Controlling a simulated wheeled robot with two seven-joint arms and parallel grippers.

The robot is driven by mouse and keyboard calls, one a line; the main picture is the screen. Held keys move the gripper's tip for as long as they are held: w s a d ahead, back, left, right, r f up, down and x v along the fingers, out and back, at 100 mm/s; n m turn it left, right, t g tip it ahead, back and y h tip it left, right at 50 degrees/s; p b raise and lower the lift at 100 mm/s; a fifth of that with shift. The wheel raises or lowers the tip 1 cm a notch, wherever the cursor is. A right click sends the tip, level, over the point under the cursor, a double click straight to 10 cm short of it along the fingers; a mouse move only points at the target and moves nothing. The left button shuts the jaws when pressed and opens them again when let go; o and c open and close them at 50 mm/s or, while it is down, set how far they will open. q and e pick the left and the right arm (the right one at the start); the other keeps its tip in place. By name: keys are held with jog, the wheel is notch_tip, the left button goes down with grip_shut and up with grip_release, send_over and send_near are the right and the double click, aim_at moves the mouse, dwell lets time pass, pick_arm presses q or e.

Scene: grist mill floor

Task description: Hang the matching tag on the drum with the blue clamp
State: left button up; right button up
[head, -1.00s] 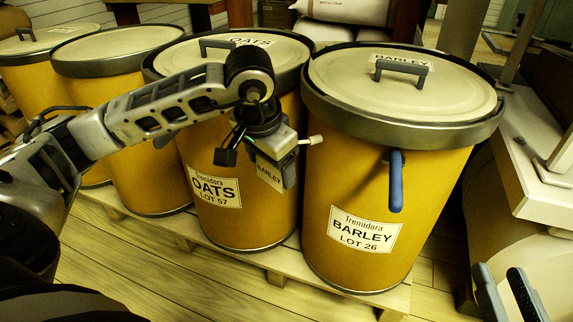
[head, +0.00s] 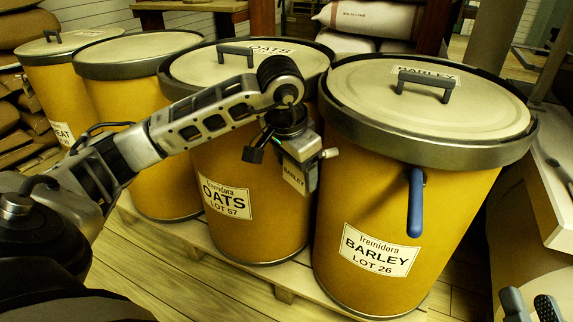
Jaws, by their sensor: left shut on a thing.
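The drum with the blue clamp is the yellow Tremidora BARLEY LOT 26 drum (head: 345,195), standing upright with its lid on. Its blue clamp lever (head: 415,203) hangs down below the metal rim. My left gripper (head: 290,160) is in front of the OATS LOT 57 drum (head: 250,130), left of the barley drum. It is shut on a small tag (head: 294,178) reading BARLEY, which hangs apart from the blue lever. The fingertips are partly hidden by the gripper body. My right gripper (head: 531,305) is at the bottom right corner, its two dark fingers apart and empty.
More lidded drums (head: 145,85) stand in the row to the left, on a wooden pallet (head: 185,232). A pale knob (head: 330,153) shows beside my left gripper; I cannot tell what it belongs to. Sacks (head: 372,18) lie behind. A pale ledge (head: 550,190) is at right.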

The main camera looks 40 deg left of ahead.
pick_arm(q)
jog(key=shift+w+d+f, duration=0.1)
jog(key=shift+w+d, duration=0.3)
jog(key=shift+w, duration=0.3)
jog(key=shift+w+d+f, duration=0.1)
jog(key=shift+w+d, duration=0.3)
jog(key=shift+w, duration=0.3)
jog(key=shift+w+d, duration=0.3)
jog(key=shift+w, duration=0.3)
jog(key=shift+w+d+f, duration=0.25)
jog(key=shift+w+f, duration=0.2)
jog(key=shift+w, duration=0.05)
pick_arm(e)
jog(key=shift+s+f+h, duration=0.1)
jog(key=shift+f+h, duration=0.2)
pick_arm(q)
jog(key=o, duration=1)
jog(key=shift+o, duration=0.2)
